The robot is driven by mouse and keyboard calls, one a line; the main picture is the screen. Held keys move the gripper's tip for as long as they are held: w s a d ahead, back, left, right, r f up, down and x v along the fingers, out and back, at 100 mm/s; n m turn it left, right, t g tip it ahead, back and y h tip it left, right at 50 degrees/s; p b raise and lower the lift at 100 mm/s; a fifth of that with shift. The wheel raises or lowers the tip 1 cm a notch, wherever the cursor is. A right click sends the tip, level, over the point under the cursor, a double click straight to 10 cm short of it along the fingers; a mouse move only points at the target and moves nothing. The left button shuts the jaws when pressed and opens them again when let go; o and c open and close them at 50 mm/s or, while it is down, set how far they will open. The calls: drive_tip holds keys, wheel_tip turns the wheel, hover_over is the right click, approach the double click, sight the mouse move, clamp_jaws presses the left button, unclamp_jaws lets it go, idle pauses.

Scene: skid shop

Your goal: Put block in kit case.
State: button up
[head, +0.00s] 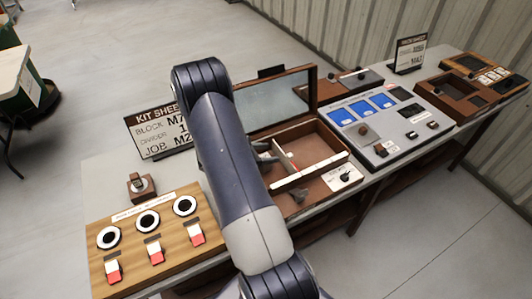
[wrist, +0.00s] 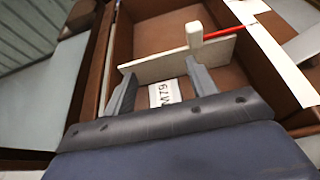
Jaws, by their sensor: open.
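The kit case (head: 334,140) is an open brown box with its lid raised at the back. A pale divider (head: 310,172) crosses it and also shows in the wrist view (wrist: 160,66), with a small pale upright piece (wrist: 194,34) at it. My gripper (wrist: 163,76) is open over the case, its fingers spread on the near side of the divider. It is partly behind my arm in the head view (head: 282,175). Between the fingers lies a white label (wrist: 165,93) with dark characters. I cannot tell whether it is on a block or on the case floor. No separate block is clearly visible.
A kit sheet sign (head: 160,130) stands left of the case. A wooden panel (head: 130,262) with dials and red-white switches lies at the front left, a small brown stand (head: 141,186) behind it. A grey panel (head: 405,115) with blue screens stands right of the case.

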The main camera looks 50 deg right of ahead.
drive_tip(key=shift+r+p, duration=0.55)
drive_tip(key=shift+p, duration=0.05)
drive_tip(key=b+v, duration=0.3)
drive_tip(key=v, duration=0.9)
drive_tip(key=shift+r, duration=0.1)
drive_tip(key=shift+c, duration=0.2)
